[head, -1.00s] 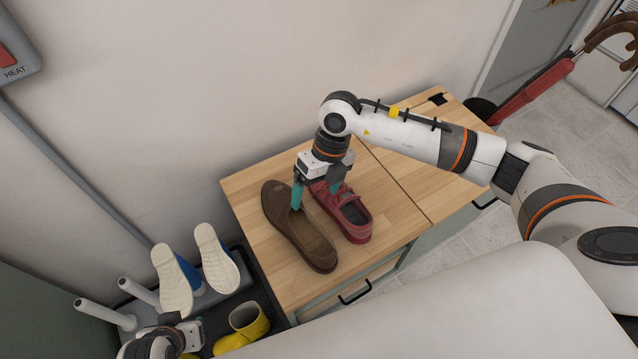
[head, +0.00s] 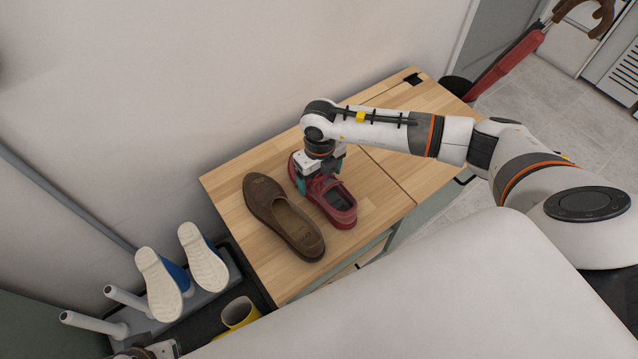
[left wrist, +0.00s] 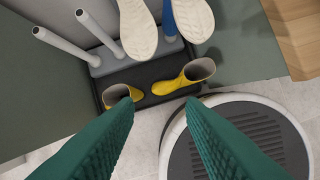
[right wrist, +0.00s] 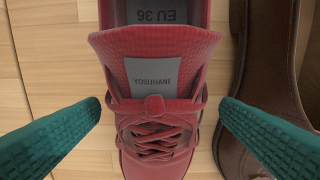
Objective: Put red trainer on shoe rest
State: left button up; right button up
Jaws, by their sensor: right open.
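The red trainer (head: 334,203) stands upright on the wooden cabinet top, beside a brown shoe. My right gripper (head: 318,185) is over its front part, with fingers on either side. In the right wrist view the trainer's laces and tongue (right wrist: 158,75) lie between the two open green fingers (right wrist: 160,118), with gaps on both sides. The shoe rest (head: 200,300) is at the lower left, with upright pegs; two of them are bare and two carry blue shoes with white soles (head: 203,257). My left gripper (left wrist: 160,125) is open and empty above the floor near the rest.
The brown shoe (head: 283,217) is close to the left of the trainer; the right gripper's finger is near it. Yellow boots (left wrist: 185,78) stand in the rest's black tray (left wrist: 150,98). The wooden top (head: 385,175) is clear to the right. A wall runs behind.

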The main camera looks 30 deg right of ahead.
notch_tip(320, 180, down, 2)
jog(key=shift+f, duration=0.1)
pick_arm(q)
jog(key=shift+v, duration=0.9)
pick_arm(e)
jog(key=c, duration=1.3)
